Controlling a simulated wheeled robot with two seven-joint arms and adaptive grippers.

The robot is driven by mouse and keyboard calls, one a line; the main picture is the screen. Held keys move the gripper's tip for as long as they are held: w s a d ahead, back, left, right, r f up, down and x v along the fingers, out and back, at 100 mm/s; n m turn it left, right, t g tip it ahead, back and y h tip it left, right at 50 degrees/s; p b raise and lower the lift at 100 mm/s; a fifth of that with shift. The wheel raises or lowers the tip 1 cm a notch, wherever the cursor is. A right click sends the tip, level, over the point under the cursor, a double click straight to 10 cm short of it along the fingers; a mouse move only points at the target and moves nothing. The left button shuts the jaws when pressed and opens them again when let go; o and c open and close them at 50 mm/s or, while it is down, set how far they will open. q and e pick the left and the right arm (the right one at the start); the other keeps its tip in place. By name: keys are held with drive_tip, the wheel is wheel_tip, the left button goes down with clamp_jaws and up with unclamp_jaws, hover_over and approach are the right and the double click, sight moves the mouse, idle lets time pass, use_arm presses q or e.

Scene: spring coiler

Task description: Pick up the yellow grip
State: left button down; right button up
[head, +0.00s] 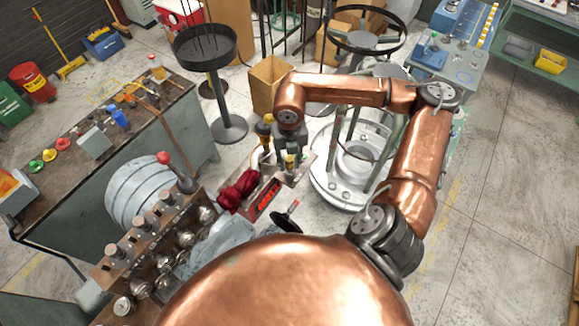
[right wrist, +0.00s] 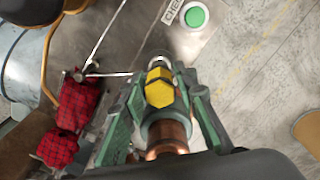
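The yellow grip (right wrist: 159,87) shows in the right wrist view as a faceted yellow piece above a grey collar and a copper-coloured cylinder. It lies between the two green fingers of my right gripper (right wrist: 160,78). Whether the fingers press on it or stand slightly apart is unclear. In the head view my right gripper (head: 289,146) points down, with a yellow piece (head: 289,161) at its lower end. My left gripper is not in view.
A dark red cloth (head: 239,188) lies left of the gripper, beside a red-marked plate (head: 266,199). A round white-based stand (head: 330,190) is close on the right. A cardboard box (head: 270,80) stands behind. A green button (right wrist: 195,16) shows in the wrist view.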

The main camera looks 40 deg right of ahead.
clamp_jaws()
drive_tip(key=shift+r, duration=0.15)
